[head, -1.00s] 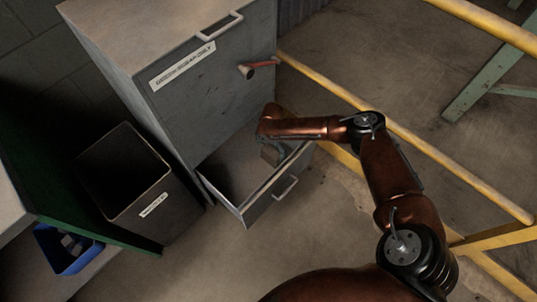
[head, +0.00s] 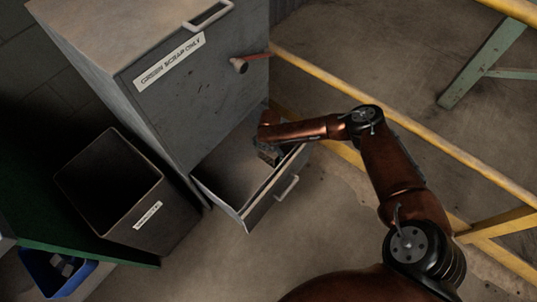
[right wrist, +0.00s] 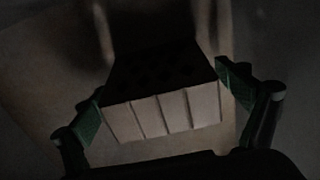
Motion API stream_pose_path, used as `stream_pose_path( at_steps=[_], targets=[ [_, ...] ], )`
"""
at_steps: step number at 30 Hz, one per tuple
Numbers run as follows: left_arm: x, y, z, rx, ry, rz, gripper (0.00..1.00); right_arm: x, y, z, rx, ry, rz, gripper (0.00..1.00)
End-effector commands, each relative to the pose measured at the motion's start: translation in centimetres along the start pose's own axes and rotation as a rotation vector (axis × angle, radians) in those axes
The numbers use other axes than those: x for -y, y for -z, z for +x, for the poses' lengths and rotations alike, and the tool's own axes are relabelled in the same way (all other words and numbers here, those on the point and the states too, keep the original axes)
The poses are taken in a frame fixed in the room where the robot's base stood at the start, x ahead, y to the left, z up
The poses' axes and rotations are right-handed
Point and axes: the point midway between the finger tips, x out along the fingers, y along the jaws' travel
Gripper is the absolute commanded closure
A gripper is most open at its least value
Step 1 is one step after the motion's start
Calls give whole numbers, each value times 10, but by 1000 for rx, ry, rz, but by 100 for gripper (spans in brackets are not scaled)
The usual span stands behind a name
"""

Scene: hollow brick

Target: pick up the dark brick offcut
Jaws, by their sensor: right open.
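A brick offcut (right wrist: 160,105) lies between my right fingers in the right wrist view. Its perforated face looks dark, and its ribbed side looks paler in the dim light. My right gripper (head: 268,153) reaches into the open drawer (head: 228,178) at the foot of a grey cabinet. In the right wrist view its green-padded fingers (right wrist: 163,95) are open, one on each side of the brick. I cannot tell whether either pad touches it. In the head view the arm and gripper hide most of that end of the drawer. My left gripper is not in view.
The grey cabinet (head: 200,95) has a label reading "GREEN SCRAP ONLY" and a red-handled lever (head: 242,65). A dark bin (head: 152,212) stands left of the drawer. A blue bin (head: 45,282) holds grey pieces. Yellow rails (head: 400,124) run behind my right arm.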

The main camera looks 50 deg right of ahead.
Motion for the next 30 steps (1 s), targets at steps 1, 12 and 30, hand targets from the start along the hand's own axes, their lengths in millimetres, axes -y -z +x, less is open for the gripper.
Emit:
stream_pose_path(
  at_steps=[1, 12, 30],
  targets=[
    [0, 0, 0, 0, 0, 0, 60, 0, 0, 0, 0, -1, 0, 7],
    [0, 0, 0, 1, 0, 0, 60, 0, 0, 0, 0, 0, 0, 32],
    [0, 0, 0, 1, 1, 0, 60, -1, 0, 0, 0, -1, 0, 66]
  ],
)
